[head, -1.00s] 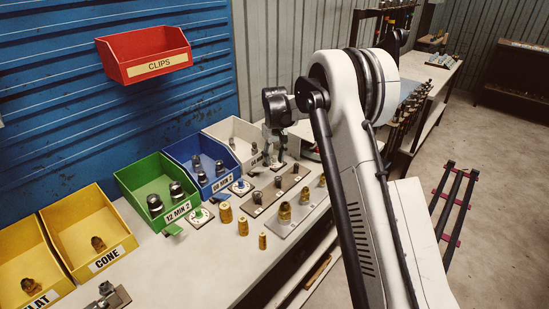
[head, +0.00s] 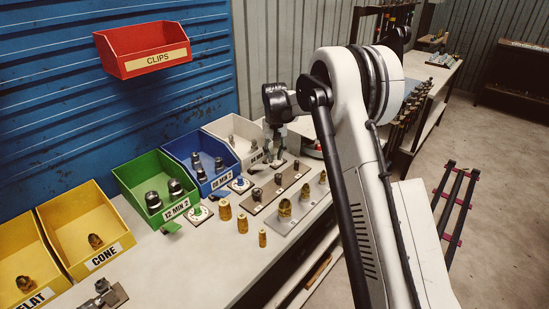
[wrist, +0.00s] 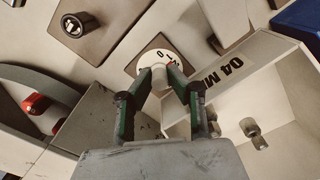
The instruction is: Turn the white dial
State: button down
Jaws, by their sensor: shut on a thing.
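The white dial (wrist: 158,66) sits on a dark square plate in the wrist view, with a "0" and other black marks on its rim. My gripper (wrist: 160,80) points down at it, and its two green-sided fingers are shut on the dial's knob. The fingers hide part of the knob and the lower part of the dial. In the head view my gripper (head: 272,156) is low in front of the white bin (head: 222,128), and the dial is mostly hidden there.
The white bin marked "04 M" (wrist: 285,75) is close to the right of my fingers in the wrist view. Blue (head: 197,155), green (head: 153,183) and yellow bins line the bench. A plate with brass fittings (head: 300,208) lies in front. A red clips bin (head: 145,50) hangs above.

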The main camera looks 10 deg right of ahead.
jog(key=shift+m+b, duration=0.65)
jog(key=shift+m, duration=0.85)
jog(key=c, duration=1.7)
grip_release()
jog(key=shift+o, duration=0.2)
notch_tip(320, 180, up, 12)
